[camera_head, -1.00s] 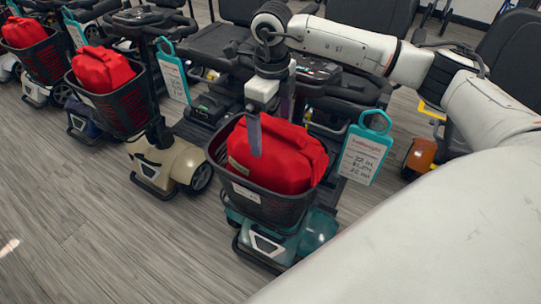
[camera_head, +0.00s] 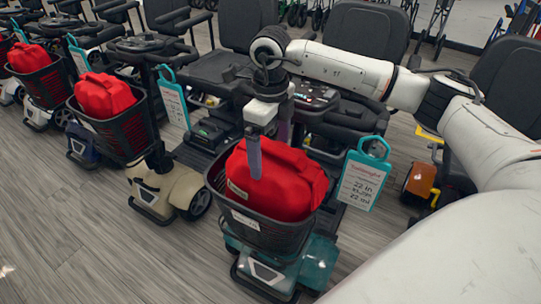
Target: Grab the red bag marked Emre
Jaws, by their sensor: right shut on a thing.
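A red bag (camera_head: 290,183) sits in the dark basket (camera_head: 268,235) of the nearest scooter. It has a small tan tag (camera_head: 237,189) whose writing is too small to read, so I cannot tell whether it says Emre. My right gripper (camera_head: 255,172) reaches down from above and is shut on this bag near its top. One finger shows in front of the red cloth; the other is hidden. The bag is still inside the basket. Similar red bags sit in the baskets to the left, one in the middle (camera_head: 103,95) and one farther left (camera_head: 33,58). My left gripper is out of view.
A teal price tag (camera_head: 364,178) hangs close to the right of the basket. The scooter's tiller, black seats (camera_head: 368,30) and armrests crowd behind my arm. Grey floor (camera_head: 90,235) lies open in front at the left.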

